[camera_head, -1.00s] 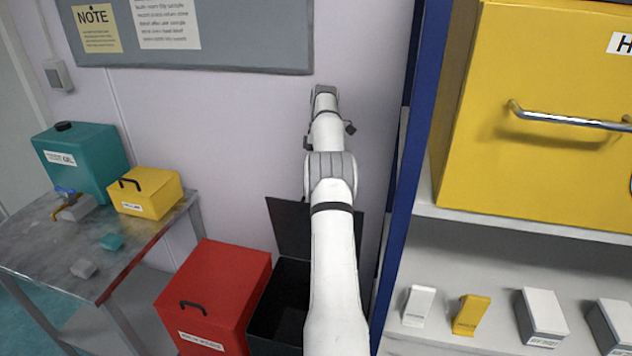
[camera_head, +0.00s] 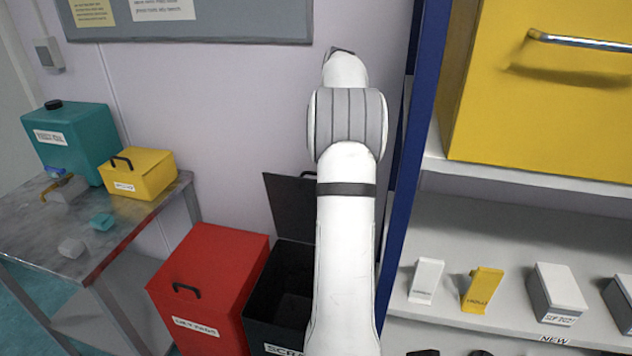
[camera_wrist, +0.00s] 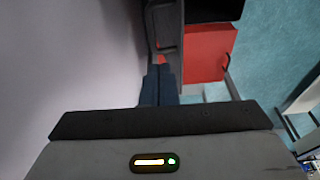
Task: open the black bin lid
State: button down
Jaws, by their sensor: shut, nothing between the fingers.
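The black bin (camera_head: 262,312) stands on the floor beside the red bin, with part of a white label showing on its front. Its lid (camera_head: 288,208) is raised, standing upright at the back near the wall, and the dark inside of the bin shows. My arm covers the right part of bin and lid. In the wrist view my gripper (camera_wrist: 158,68) is shut and empty, its dark blue fingers together. A dark grey panel, apparently the lid (camera_wrist: 167,28), lies just beyond the fingertips; I cannot tell whether they touch. The gripper is hidden in the head view.
The red bin (camera_head: 208,285) stands left of the black bin. A metal table (camera_head: 60,240) with a teal container (camera_head: 75,140) and a yellow box (camera_head: 140,172) is further left. A blue-framed shelf (camera_head: 470,230) with small boxes stands close on the right.

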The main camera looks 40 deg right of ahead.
jog(key=s+a+t+h+b, duration=0.3)
jog(key=s+t+b, duration=0.1)
jog(key=s+b, duration=0.15)
jog(key=shift+m, duration=0.4)
jog(key=x, duration=0.5)
jog(key=p+x, duration=0.1)
jog(key=x, duration=0.4)
jog(key=shift+s+d, duration=0.1)
jog(key=shift+d, duration=0.1)
jog(key=shift+p, duration=0.3)
jog(key=w+d+g+y+p, duration=0.1)
jog(key=w+d+p, duration=0.2)
jog(key=d+p, duration=0.2)
jog(key=shift+w+d+g+p, duration=0.15)
jog(key=shift+w+g+p, duration=0.15)
jog(key=shift+w+p, duration=0.05)
